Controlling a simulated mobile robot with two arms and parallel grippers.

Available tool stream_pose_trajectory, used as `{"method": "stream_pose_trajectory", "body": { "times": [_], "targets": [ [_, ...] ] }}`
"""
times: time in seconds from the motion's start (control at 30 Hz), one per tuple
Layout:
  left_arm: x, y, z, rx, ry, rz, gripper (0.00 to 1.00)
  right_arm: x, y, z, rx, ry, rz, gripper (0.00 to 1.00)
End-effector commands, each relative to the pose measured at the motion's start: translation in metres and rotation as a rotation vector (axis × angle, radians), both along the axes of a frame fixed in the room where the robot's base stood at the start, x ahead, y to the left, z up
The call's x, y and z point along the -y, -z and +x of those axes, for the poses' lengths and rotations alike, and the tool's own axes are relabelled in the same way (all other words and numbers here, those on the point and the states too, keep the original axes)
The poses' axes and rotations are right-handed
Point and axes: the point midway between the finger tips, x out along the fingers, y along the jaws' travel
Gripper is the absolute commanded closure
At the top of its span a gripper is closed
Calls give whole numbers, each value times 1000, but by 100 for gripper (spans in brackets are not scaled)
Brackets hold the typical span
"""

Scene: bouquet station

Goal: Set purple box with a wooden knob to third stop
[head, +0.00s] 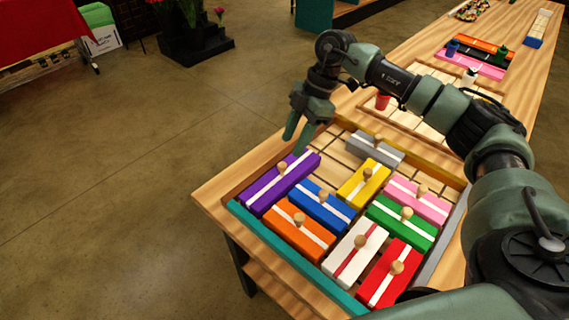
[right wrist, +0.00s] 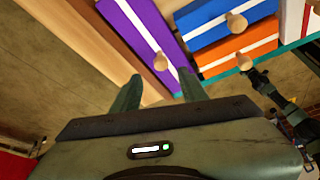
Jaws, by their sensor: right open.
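The purple box (head: 262,187) has a white stripe and a round wooden knob (head: 282,167). It lies slanted at the tray's left side, by the wooden rim. My right gripper (head: 294,142) is open and empty above the purple box's far end. In the right wrist view the purple box (right wrist: 137,25) runs away from the fingers (right wrist: 157,78), and its knob (right wrist: 160,62) shows between and just beyond the fingertips. I cannot tell whether they touch the box. No stop markings can be made out. My left gripper does not show.
Blue (head: 322,206), orange (head: 298,228), yellow (head: 362,184) and other knobbed boxes crowd the tray. A grey box (head: 373,148) lies at the back. Bare wooden slots (head: 328,165) lie right of the purple box's far end. The teal rim (head: 290,258) bounds the front.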

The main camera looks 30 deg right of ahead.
Motion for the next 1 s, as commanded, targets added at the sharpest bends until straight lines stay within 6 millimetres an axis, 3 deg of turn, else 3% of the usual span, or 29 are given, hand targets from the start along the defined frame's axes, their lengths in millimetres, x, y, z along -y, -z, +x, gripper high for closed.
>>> {"method": "stream_pose_trajectory", "body": {
  "times": [0.13,0.4,0.8,0.93,0.97,1.0],
  "targets": [
    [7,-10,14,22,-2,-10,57,-10,19,-1,-5,-3,1,57],
    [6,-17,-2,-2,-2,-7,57,-25,55,0,-4,-2,1,57],
    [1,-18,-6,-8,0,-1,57,-28,65,1,0,-1,1,57],
    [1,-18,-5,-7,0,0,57,-28,65,1,0,-1,1,93],
    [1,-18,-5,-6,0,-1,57,-28,65,1,0,-1,1,100],
    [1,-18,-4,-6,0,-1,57,-28,65,1,0,-1,1,100]
  ]
}}
